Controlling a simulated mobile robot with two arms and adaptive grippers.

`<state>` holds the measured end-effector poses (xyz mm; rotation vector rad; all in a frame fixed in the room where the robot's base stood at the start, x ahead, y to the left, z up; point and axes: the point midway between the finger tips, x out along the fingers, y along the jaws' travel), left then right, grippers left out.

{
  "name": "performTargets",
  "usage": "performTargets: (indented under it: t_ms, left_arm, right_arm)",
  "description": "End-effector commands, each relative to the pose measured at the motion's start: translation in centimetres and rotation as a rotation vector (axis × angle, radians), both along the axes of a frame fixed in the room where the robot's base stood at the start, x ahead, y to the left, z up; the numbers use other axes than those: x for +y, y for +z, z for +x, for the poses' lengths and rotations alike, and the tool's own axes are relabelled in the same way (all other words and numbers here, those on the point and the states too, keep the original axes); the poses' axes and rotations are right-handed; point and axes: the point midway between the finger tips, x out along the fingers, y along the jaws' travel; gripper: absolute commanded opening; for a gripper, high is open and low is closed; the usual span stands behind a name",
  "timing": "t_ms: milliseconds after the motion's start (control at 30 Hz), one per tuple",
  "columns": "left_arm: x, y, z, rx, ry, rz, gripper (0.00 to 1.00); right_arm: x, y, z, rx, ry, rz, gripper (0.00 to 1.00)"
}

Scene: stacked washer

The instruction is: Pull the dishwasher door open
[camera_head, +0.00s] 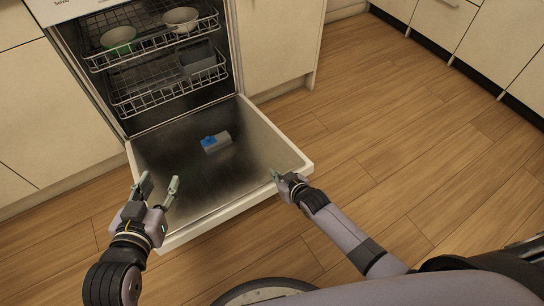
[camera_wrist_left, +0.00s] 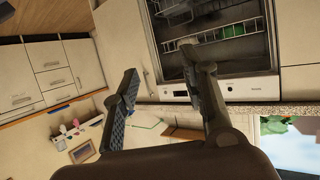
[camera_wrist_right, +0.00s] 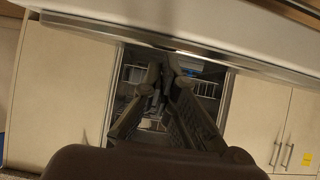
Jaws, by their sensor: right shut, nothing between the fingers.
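The dishwasher door (camera_head: 270,140) is swung down and lies open, close to level, in front of the dishwasher cavity. My left gripper (camera_head: 160,186) is open and empty over the left edge of the door; its spread fingers also show in the left wrist view (camera_wrist_left: 165,90). My right gripper (camera_head: 277,177) is at the right front edge of the door. Its fingers are shut with nothing between them in the right wrist view (camera_wrist_right: 162,78). Whether it touches the door edge I cannot tell.
Inside the dishwasher are an upper rack (camera_head: 150,42) with two bowls and a lower rack (camera_head: 155,92) with a grey basket (camera_head: 203,60). A blue and grey dispenser (camera_head: 215,142) sits on the door's inner face. Cabinets flank the dishwasher. Wooden floor (camera_head: 390,130) is clear to the right.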

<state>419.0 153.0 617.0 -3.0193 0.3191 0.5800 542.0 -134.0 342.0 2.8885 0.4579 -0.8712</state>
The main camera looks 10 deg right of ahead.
Motion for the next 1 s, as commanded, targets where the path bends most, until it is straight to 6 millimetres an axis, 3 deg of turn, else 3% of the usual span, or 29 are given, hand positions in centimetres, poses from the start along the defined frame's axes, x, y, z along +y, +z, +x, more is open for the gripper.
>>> performTargets:
  t_ms: [33,300,600,800,1000]
  left_arm:
    - [-0.3,0.7,0.6,-0.059,-0.004,-0.014,0.4]
    - [-1.6,6.9,2.1,-0.392,-0.025,-0.098,0.4]
    - [-2.3,13.4,1.1,-0.744,-0.045,-0.191,0.4]
    - [-2.3,15.6,0.1,-0.865,-0.051,-0.224,0.4]
    - [-2.3,15.9,-0.1,-0.879,-0.051,-0.229,0.4]
  right_arm:
    - [-0.1,-1.0,-0.3,0.005,0.001,-0.003,0.0]
    - [-0.3,-3.4,-1.0,0.004,0.001,-0.002,0.0]
    - [-0.5,-5.9,-1.6,0.004,0.001,-0.002,0.0]
    - [-0.6,-6.5,-1.8,0.004,0.001,-0.002,0.0]
    - [-0.6,-6.5,-1.8,0.004,0.001,-0.002,0.0]
